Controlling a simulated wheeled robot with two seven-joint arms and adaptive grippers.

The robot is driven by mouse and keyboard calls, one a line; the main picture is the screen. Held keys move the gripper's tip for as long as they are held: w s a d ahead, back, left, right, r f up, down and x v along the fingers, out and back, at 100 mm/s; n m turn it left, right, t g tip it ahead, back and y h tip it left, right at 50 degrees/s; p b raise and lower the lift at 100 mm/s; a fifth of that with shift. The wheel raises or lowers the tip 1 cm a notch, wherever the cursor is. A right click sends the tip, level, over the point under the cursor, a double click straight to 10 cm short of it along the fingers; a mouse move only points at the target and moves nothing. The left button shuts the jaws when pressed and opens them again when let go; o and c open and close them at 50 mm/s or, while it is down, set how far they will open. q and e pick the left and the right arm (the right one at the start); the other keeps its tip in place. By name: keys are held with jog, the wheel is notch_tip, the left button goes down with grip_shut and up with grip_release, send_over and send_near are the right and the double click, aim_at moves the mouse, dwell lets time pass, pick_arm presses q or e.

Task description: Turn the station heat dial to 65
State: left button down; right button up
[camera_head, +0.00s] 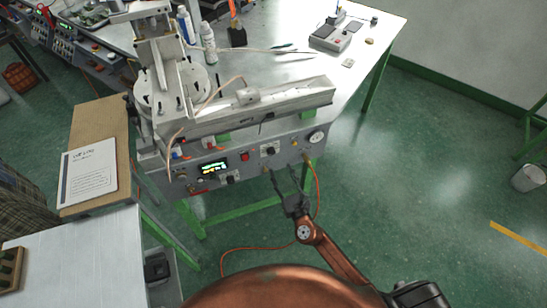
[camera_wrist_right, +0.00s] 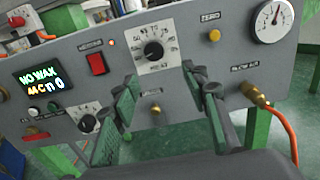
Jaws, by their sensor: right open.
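The grey station panel (camera_head: 208,170) has two black dials on white scales. The larger-looking dial (camera_wrist_right: 152,50) is at the upper middle in the right wrist view, with small numbers around it; it also shows in the head view (camera_head: 270,150). A second dial (camera_wrist_right: 88,123) sits lower left, partly behind my finger. I cannot read either setting surely. My right gripper (camera_head: 283,172) is open and empty in front of the panel. In the right wrist view its fingers (camera_wrist_right: 162,85) stand apart, below and either side of the upper dial. My left gripper is not in view.
The panel carries a lit display (camera_wrist_right: 42,78), red switch (camera_wrist_right: 96,63), yellow button (camera_wrist_right: 214,35), gauge (camera_wrist_right: 273,20) and brass fitting with orange hose (camera_wrist_right: 258,95). A clipboard-like sheet (camera_head: 90,172) lies at left.

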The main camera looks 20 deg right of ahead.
aim_at(272, 153)
jog(key=shift+n, duration=0.3)
jog(key=w, duration=0.4)
jog(key=w+a+r, duration=0.1)
jog(key=w, duration=0.1)
jog(key=shift+w+b, duration=0.3)
jog(key=shift+w, duration=0.65)
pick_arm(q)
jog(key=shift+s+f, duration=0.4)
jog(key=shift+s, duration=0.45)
pick_arm(e)
jog(key=shift+c, duration=0.4)
grip_shut()
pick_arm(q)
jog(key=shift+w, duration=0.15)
